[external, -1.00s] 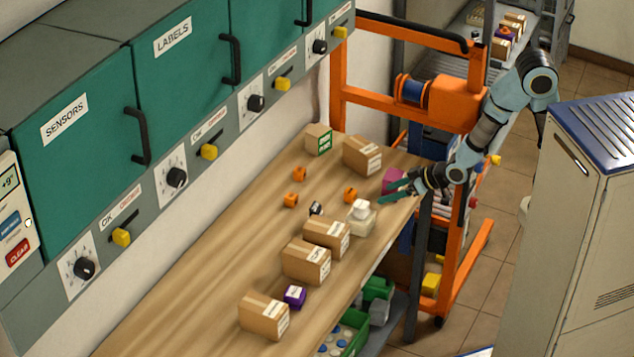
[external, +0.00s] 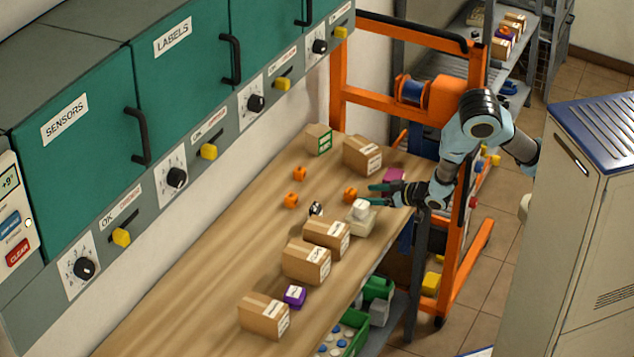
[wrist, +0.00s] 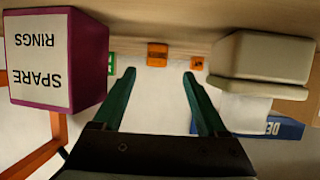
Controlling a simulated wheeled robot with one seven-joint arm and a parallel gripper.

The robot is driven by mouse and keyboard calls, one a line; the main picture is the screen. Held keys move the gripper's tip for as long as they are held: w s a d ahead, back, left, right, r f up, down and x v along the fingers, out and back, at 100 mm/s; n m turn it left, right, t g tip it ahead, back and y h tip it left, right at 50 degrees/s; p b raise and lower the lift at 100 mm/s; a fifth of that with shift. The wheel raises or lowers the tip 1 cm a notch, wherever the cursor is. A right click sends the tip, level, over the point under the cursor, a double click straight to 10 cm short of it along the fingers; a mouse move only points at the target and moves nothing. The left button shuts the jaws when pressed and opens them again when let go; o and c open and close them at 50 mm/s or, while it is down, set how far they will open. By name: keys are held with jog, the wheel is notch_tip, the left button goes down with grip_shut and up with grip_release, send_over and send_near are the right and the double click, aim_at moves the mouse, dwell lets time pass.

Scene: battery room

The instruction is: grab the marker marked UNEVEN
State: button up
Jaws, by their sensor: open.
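Three small orange blocks lie on the wooden bench in the external view: one close ahead of my gripper (external: 350,194), one farther back (external: 299,173), and one to the left (external: 290,200). I cannot read UNEVEN on any of them. In the wrist view, one orange block (wrist: 157,54) sits centred beyond the gap between my fingertips, and another (wrist: 197,63) is to its right. My gripper (external: 369,194) is open and empty, with green fingers low over the bench's right edge. It also shows in the wrist view (wrist: 159,73). It is apart from the blocks.
A magenta SPARE RINGS box (wrist: 84,60) is left of my fingers in the wrist view; a beige lidded container (wrist: 265,60) is on the right. Cardboard boxes (external: 362,154) stand behind and in front. A small black-and-white item (external: 316,209) lies nearby. The bench's left is clear.

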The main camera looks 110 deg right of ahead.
aim_at(352, 191)
jog(key=shift+d+r+p+x, duration=0.15)
jog(key=shift+p+x, duration=0.45)
jog(key=shift+x, duration=0.85)
jog(key=shift+d+r+p+x, duration=0.15)
jog(key=shift+p+x, duration=0.4)
jog(key=shift+x, duration=0.85)
jog(key=shift+s, duration=0.1)
jog(key=shift+c, duration=0.2)
grip_shut()
